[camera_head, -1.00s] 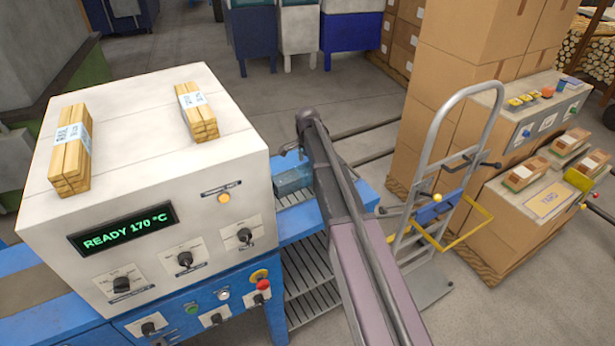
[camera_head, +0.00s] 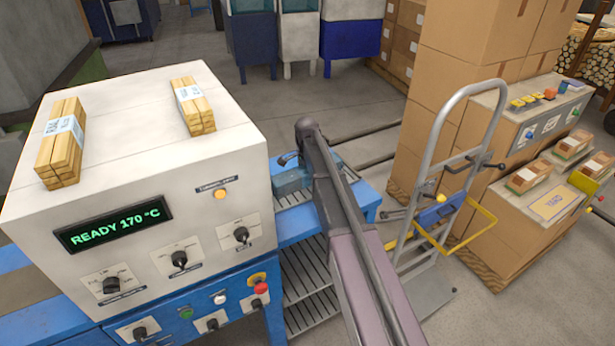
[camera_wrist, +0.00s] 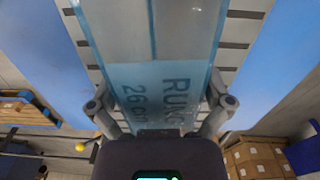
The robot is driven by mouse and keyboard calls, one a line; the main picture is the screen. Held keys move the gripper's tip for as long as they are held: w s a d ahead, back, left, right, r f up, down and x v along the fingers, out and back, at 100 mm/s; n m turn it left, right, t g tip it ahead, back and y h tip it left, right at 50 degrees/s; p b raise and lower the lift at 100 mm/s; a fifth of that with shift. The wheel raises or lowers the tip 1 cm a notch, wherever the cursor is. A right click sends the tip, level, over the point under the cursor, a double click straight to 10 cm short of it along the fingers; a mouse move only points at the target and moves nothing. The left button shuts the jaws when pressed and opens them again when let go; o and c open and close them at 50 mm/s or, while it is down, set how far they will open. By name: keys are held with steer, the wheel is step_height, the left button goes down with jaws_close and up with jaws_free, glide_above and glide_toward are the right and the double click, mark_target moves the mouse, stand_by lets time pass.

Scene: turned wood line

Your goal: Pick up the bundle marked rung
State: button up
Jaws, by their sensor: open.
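A bundle in bluish clear wrap, with printed letters reading RUN and 26 cm, (camera_wrist: 150,45) fills the middle of the wrist view. The end of its lettering is cut off by my gripper body. My gripper (camera_wrist: 163,103) is open, with one finger at each side of the bundle. I cannot tell whether the fingers touch it. In the head view the bluish bundle (camera_head: 292,182) lies on the blue slatted table beside the machine, partly behind my arm.
A pale machine (camera_head: 225,155) reading READY 170 °C stands at left, with two labelled wood bundles on top (camera_head: 62,142) (camera_head: 195,105). A hand truck (camera_head: 436,165) and stacked cartons (camera_head: 440,70) stand at right. Grey floor lies behind the table.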

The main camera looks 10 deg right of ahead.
steer(key=c, duration=1.1)
steer(key=shift+c, duration=0.2)
steer(key=shift+r, duration=0.1)
step_height(320, 180, up, 3)
steer(key=p, duration=0.2)
steer(key=shift+f+p, duration=0.2)
steer(key=shift+p, duration=0.2)
steer(key=shift+s+r+p, duration=0.45)
steer(key=shift+r+p, duration=0.1)
steer(key=shift+p, duration=0.05)
steer(key=s, duration=1)
steer(key=s+d+r+p, duration=0.1)
steer(key=s, duration=0.4)
